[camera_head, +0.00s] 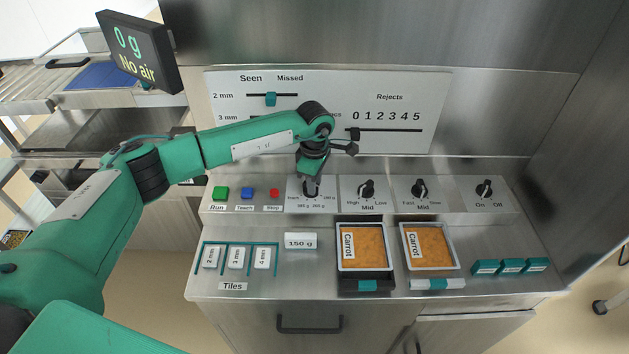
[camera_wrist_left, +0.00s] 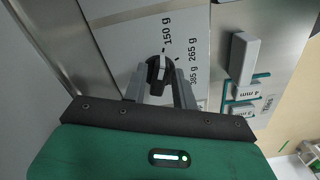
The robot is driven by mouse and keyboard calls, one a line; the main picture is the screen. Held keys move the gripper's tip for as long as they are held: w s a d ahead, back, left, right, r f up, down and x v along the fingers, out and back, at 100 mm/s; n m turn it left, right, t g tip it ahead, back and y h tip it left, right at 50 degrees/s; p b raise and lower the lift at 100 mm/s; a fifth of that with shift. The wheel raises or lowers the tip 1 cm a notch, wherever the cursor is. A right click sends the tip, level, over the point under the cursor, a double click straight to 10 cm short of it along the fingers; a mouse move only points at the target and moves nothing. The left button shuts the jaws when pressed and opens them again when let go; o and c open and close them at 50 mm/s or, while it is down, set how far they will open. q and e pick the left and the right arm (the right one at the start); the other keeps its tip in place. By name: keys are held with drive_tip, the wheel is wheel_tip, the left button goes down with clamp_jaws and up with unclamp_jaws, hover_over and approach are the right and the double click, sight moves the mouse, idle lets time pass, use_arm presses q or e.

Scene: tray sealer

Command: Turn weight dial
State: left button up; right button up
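The weight dial (camera_wrist_left: 156,74) is a black knob with a white mark, on a white plate labelled 150 g, 265 g and 385 g in the left wrist view. The white mark points roughly toward the 150 g label. My left gripper (camera_head: 311,190) reaches down over the dial in the head view and hides most of it. In the left wrist view the left gripper's two fingers (camera_wrist_left: 160,82) are apart, one on each side of the knob. I cannot tell whether they press on it. My right gripper is not in view.
Three other black dials, High/Low (camera_head: 367,190), Fast/Slow (camera_head: 419,189) and On/Off (camera_head: 485,189), stand to the right. Run (camera_head: 220,193), Teach (camera_head: 247,193) and Stop (camera_head: 274,193) buttons lie to the left. A 150 g block (camera_head: 300,241) and two carrot trays (camera_head: 340,233) are in front. The display (camera_head: 140,50) reads 0 g, No air.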

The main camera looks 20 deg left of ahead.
use_arm(q)
drive_tip(key=shift+o, duration=0.7)
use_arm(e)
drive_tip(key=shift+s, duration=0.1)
